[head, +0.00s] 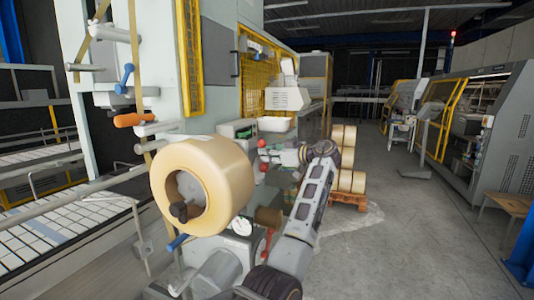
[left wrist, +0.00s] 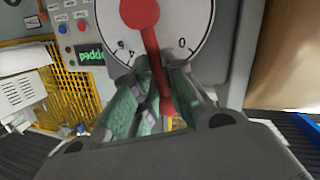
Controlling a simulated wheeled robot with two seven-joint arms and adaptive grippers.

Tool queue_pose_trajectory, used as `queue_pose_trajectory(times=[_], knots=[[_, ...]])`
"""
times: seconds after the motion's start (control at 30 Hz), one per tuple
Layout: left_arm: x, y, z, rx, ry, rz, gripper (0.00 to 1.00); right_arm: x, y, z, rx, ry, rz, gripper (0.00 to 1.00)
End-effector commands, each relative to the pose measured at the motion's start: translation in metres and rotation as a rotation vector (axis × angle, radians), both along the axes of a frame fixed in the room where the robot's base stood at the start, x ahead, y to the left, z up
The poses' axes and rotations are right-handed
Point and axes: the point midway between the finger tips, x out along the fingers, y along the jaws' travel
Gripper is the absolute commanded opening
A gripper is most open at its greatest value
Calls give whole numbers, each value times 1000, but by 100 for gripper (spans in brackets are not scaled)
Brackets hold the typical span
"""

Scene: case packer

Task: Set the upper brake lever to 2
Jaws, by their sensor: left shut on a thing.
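The upper brake lever is a red lever (left wrist: 148,45) on a white round dial (left wrist: 190,15) in the left wrist view. It points down, between the printed 0 on the right and 4 on the left. The scale marks between them are hidden behind the fingers, so the exact setting cannot be read. My left gripper (left wrist: 160,85) is shut on the lever near its lower end, with a greenish finger on each side. In the head view my left gripper (head: 279,156) is at the small red parts behind the big tape roll. My right gripper is not in view.
A big tan tape roll (head: 220,175) stands just left of my left arm. A lower white dial (head: 241,226) with a red lever (head: 267,243) is below it. A pallet of rolls (head: 350,201) stands behind.

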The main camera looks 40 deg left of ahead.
Motion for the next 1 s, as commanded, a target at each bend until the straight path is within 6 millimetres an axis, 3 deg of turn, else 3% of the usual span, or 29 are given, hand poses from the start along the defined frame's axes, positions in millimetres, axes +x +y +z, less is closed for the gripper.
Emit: queue_pose_trajectory(times=[0.2, 0.67, 0.7, 0.83, 1.0], knots=[[4, 1, 6, -8, 47, -1, 0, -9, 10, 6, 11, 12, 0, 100], [5, 1, 6, -10, 57, -3, 0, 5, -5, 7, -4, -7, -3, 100], [5, 1, 6, -10, 57, -2, 17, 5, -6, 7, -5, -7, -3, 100], [4, 1, 6, -10, 58, -1, 34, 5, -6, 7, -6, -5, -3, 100], [4, 1, 4, -12, 61, -1, 35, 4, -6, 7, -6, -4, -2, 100]])
